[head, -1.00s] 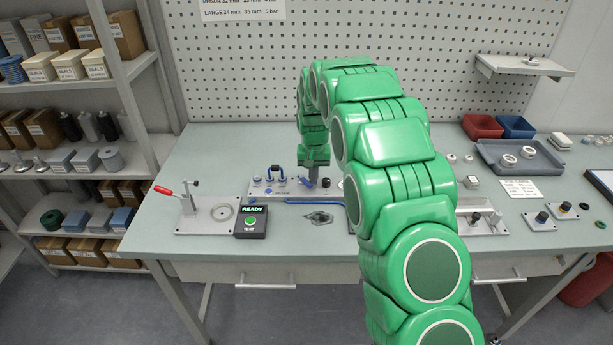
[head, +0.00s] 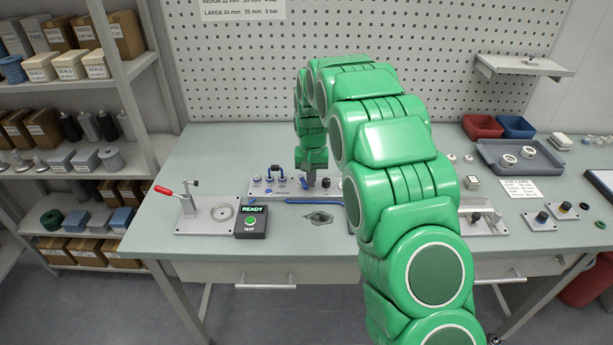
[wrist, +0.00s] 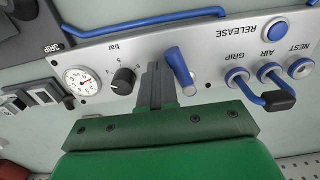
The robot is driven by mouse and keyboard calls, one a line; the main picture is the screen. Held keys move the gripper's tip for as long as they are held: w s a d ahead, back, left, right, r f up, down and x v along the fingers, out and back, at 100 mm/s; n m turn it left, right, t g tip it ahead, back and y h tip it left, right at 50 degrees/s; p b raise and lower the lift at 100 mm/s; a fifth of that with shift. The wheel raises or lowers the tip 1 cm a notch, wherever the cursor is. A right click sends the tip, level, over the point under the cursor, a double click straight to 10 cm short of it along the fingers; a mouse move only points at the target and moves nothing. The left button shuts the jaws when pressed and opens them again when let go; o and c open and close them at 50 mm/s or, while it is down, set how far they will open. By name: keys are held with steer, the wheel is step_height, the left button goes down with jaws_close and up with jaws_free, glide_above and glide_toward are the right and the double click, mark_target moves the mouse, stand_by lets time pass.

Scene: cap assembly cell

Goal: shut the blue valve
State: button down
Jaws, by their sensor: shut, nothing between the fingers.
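The blue valve is a blue lever (wrist: 180,68) on a light grey panel (wrist: 215,45). In the wrist view it lies mostly across the panel's length, slightly slanted. My gripper (wrist: 153,72) is shut and empty, its grey fingertips just left of the lever in that view. A narrow gap seems to separate them near the lever's top, but I cannot tell whether they touch. In the head view my gripper (head: 309,181) is low over the panel (head: 262,190), beside the lever (head: 303,183).
The panel also carries a gauge (wrist: 82,80), a black knob (wrist: 124,81), a blue RELEASE button (wrist: 278,30) and blue-ringed ports with a blue hose (wrist: 248,91). A READY box (head: 251,221) and a red-handled clamp (head: 190,197) stand to the left. Trays and parts are right.

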mark_target(311, 190)
steer(key=shift+s+a, duration=0.35)
stand_by(0.3)
steer(key=shift+s+d, duration=0.1)
steer(key=shift+d, duration=0.15)
step_height(311, 190, up, 7)
stand_by(1.1)
steer(key=shift+s+r, duration=0.1)
